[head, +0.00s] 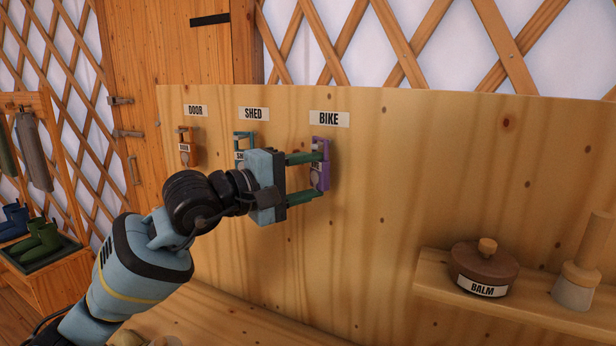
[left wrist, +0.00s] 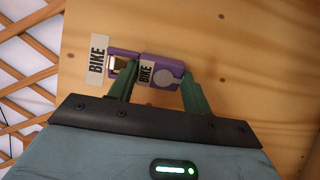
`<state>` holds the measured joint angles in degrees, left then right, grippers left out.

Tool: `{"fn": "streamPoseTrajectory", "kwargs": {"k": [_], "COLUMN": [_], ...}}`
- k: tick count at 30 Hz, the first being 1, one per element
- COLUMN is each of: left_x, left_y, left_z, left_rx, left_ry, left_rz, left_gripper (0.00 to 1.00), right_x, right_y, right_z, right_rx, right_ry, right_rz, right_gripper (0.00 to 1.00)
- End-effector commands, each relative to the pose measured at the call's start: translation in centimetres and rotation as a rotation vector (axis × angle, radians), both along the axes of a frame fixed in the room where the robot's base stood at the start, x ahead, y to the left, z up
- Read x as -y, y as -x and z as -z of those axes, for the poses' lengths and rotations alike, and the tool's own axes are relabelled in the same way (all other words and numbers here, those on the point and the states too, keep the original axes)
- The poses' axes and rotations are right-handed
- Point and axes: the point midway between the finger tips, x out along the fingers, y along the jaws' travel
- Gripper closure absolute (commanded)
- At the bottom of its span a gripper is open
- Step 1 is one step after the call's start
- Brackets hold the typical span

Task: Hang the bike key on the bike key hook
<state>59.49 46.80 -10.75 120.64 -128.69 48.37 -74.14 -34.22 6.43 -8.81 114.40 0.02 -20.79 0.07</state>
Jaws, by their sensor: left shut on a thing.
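The purple bike key (head: 320,172) is right in front of the wooden board, below the BIKE sign (head: 329,119). My left gripper (head: 309,175) has its green fingers around the key, shut on it. In the left wrist view the key's purple body (left wrist: 165,72) with its BIKE label lies between the fingertips (left wrist: 155,85), and its open loop points to the BIKE sign (left wrist: 98,59). A light metal-like piece shows within the loop, but I cannot tell whether the hook passes through it. My right gripper is not in view.
An orange door key (head: 187,148) hangs below the DOOR sign, and a blue shed key (head: 243,140), partly behind my gripper, below the SHED sign. A shelf (head: 440,275) at the right holds a BALM pot (head: 483,268) and a wooden object. The board right of the BIKE sign is clear.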

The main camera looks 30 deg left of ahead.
Motion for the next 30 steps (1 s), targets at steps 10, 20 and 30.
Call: {"fn": "streamPoseTrajectory", "kwargs": {"k": [10,20,30], "left_x": [0.0,-0.2,-2.2], "left_y": [0.0,0.2,4.0], "left_z": [-0.1,-0.4,0.3], "left_rx": [0.004,0.010,0.003], "left_ry": [0.001,0.003,-0.003], "left_rz": [-0.001,-0.002,-0.003], "left_gripper": [0.26,0.26,0.26], "right_x": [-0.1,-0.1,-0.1], "right_y": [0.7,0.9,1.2], "right_z": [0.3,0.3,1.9], "right_rx": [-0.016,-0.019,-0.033], "right_ry": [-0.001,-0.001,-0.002], "right_rz": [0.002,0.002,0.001], "right_gripper": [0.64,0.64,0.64]}}
